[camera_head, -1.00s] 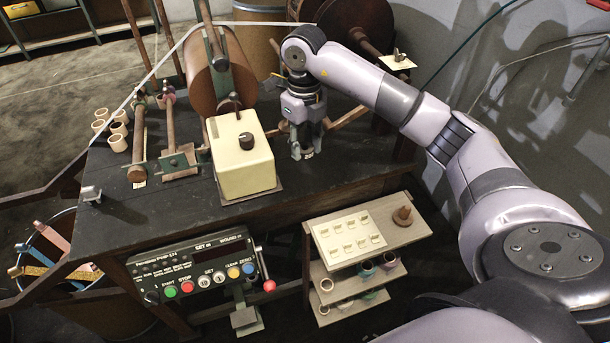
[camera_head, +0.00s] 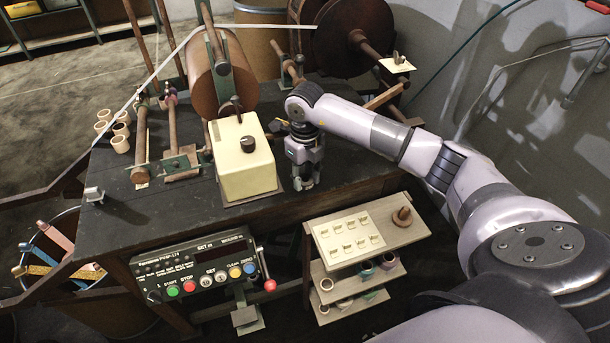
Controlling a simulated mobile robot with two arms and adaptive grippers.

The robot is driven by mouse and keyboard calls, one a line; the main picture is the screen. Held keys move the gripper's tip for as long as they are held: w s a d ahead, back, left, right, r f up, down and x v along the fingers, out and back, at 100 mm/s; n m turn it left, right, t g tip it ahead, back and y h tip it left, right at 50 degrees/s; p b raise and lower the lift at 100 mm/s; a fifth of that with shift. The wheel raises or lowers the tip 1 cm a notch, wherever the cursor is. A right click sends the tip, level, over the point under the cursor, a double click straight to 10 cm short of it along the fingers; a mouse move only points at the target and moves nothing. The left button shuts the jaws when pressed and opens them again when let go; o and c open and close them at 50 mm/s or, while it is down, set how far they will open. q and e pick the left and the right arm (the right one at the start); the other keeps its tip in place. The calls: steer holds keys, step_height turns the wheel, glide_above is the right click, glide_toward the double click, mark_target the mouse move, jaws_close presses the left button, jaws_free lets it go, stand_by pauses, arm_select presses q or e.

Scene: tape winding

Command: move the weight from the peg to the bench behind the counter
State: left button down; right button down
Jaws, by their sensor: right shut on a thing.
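My right gripper (camera_head: 303,183) points straight down over the front part of the dark bench (camera_head: 150,215), just right of the cream box with the black knob. Its fingers are shut on the weight, which is mostly hidden between them, so its shape is not clear. The fingertips are at or close to the bench top; I cannot tell whether the weight touches it. The counter (camera_head: 195,265), a dark panel with a display and coloured buttons, hangs at the bench's front, left of the gripper. I cannot single out the peg. My left gripper is not in view.
The cream box (camera_head: 243,160) stands close to the gripper's left. A large copper-brown roll (camera_head: 222,75) and a dark reel (camera_head: 350,35) are behind. A small shelf rack (camera_head: 372,235) with a card and rings stands in front at right. The bench's front left is mostly clear.

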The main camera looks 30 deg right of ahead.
steer(key=shift+f, duration=0.2)
steer(key=c, duration=1.2)
jaws_free()
steer(key=shift+o, duration=0.2)
steer(key=shift+r, duration=0.1)
steer(key=shift+r, duration=0.5)
step_height(320, 180, up, 11)
steer(key=b, duration=0.1)
steer(key=shift+r+b, duration=0.15)
steer(key=shift+b, duration=0.25)
